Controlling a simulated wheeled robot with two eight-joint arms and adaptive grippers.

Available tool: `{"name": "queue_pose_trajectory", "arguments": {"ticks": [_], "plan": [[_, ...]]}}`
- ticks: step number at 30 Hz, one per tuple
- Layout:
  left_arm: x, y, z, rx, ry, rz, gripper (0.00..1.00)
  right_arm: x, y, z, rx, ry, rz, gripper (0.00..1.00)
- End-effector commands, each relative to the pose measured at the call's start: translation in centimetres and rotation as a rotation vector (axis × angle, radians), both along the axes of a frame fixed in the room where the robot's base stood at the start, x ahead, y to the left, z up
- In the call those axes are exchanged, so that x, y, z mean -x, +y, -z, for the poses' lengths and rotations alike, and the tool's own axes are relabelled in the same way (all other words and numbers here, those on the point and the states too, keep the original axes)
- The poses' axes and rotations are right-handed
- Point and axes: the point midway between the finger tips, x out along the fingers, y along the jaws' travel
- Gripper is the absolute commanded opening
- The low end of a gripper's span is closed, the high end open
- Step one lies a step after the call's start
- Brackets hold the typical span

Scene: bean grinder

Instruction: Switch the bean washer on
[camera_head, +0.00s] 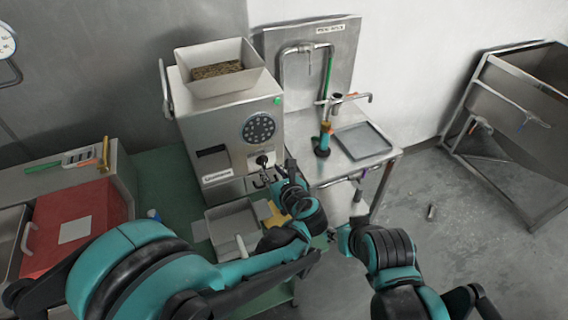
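A steel machine (190,128) with a bean-filled hopper (222,70) on top stands on the green table. Its front has a round dark perforated disc (258,127), a black knob or spout (262,160) below it, and a small green spot (278,100) near the top edge. The labels are too small to read, so I cannot tell whether this is the bean washer. My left gripper (272,174) is at the machine's lower front, close to the black part; contact and finger opening are unclear. My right gripper (333,231) is low, apart from the machine, its fingers small.
A steel sink stand (385,155) with a tap (350,98), a grey tray (362,140) and a green-orange bottle-like item (324,138) stands right of the machine. A red box (75,225) is at left. A steel bin (232,228) sits below the machine. Floor at right is mostly clear.

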Motion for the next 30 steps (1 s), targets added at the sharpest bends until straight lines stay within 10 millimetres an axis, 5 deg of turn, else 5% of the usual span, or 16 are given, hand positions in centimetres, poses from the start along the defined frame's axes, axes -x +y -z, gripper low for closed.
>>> {"name": "queue_pose_trajectory", "arguments": {"ticks": [15,27,30], "plan": [[-5.9,1.6,2.8,-0.032,-0.001,0.014,0.31,0.0,0.0,2.0,0.000,0.000,0.000,0.37],[-6.9,1.9,3.0,-0.030,-0.001,0.015,0.31,0.0,0.0,2.2,0.000,0.000,0.000,0.37],[-6.9,1.9,3.0,-0.030,-0.001,0.015,0.10,0.0,0.0,2.2,0.000,0.000,0.000,0.37]]}}
